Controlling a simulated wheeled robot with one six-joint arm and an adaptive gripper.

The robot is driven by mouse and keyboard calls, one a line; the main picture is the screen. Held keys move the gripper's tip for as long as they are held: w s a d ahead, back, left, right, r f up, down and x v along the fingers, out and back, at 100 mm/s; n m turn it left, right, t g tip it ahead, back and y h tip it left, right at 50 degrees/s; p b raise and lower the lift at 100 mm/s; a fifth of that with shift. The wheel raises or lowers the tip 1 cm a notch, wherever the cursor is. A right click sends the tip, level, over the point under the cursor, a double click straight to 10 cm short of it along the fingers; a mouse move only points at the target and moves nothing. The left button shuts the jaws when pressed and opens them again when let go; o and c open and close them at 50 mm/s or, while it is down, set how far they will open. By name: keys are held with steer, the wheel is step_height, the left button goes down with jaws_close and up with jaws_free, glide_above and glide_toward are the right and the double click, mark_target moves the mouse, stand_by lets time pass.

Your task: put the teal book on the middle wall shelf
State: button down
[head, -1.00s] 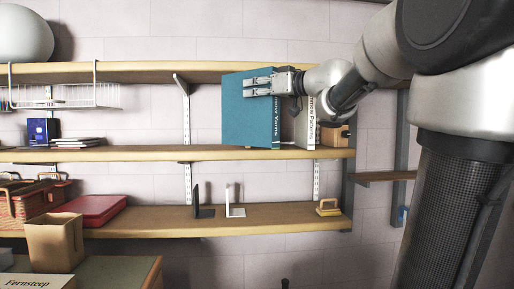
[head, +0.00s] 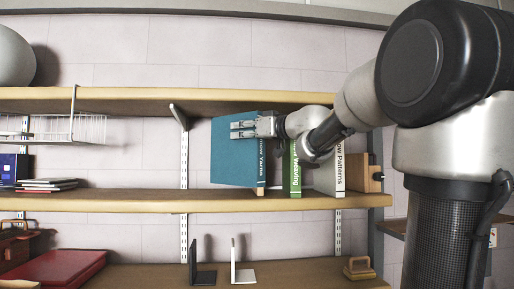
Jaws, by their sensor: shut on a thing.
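The teal book (head: 232,160) stands upright at the middle wall shelf (head: 120,205), its cover facing left and its white-lettered spine to the front. My gripper (head: 240,130) is shut on its upper part, reaching in from the right. The book's lower edge is at the level of the shelf board; I cannot tell whether it touches. A green book (head: 296,170) and a white book (head: 338,172) stand upright to its right, with a gap between teal and green. My arm hides their upper parts.
A wooden block-like item (head: 358,172) stands at the shelf's right end. A dark blue box (head: 10,168) and a stack of flat books (head: 47,184) sit at its left. The shelf between stack and teal book is bare. Two bookends (head: 241,272) stand on the lower shelf.

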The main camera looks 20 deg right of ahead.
mark_target(240, 143)
steer(key=f+x, duration=0.3)
steer(key=x, duration=1)
steer(key=shift+w, duration=0.15)
steer(key=shift+a+f, duration=0.15)
steer(key=shift+f, duration=0.15)
steer(key=c, duration=1)
jaws_free()
steer(key=shift+f, duration=0.15)
steer(key=shift+o, duration=0.2)
steer(key=shift+r, duration=0.2)
steer(key=v, duration=1.2)
